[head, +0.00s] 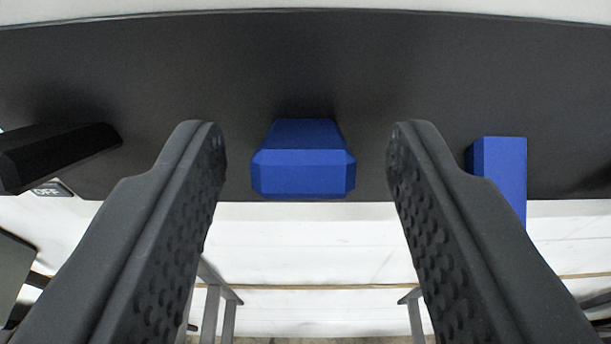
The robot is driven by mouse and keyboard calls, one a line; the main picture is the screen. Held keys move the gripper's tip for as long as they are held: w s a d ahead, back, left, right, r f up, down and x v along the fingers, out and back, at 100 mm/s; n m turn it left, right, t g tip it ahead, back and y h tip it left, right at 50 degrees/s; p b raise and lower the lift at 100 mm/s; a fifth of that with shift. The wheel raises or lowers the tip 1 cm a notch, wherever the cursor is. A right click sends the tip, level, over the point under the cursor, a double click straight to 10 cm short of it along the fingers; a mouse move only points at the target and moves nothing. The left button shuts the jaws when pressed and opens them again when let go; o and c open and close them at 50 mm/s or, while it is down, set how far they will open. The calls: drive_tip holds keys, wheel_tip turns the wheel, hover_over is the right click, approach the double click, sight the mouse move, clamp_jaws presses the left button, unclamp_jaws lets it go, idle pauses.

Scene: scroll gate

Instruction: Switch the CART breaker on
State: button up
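A blue breaker lever (303,172) sticks out from a dark panel (300,60) in the middle of the head view. No CART label can be read, so I cannot tell which breaker is CART. My gripper (303,150) is open, with one dark finger on each side of this blue lever and a clear gap to both. A second blue lever (500,170) shows to the right, partly hidden behind the right finger. A black lever (60,152) stands at the left, with a small OFF label (52,189) beneath it.
A pale wall or floor with planks (310,245) lies below the panel's lower edge. Grey metal legs or rails (222,300) show between the fingers. The neighbouring levers stand close to the outer sides of my fingers.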

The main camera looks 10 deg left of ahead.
drive_tip(key=shift+s, duration=0.15)
drive_tip(key=b+v, duration=0.4)
drive_tip(key=v, duration=0.9)
drive_tip(key=shift+s, duration=0.25)
drive_tip(key=shift+r, duration=0.1)
drive_tip(key=s+a+f+m+h+b, duration=0.2)
drive_tip(key=s+f+b, duration=1.1)
drive_tip(key=f, duration=0.1)
drive_tip(key=shift+a+f+t+h, duration=0.35)
drive_tip(key=shift+a+t+h, duration=0.05)
drive_tip(key=shift+s, duration=0.1)
idle(3.1)
drive_tip(key=shift+c, duration=1.1)
drive_tip(key=shift+s, duration=0.1)
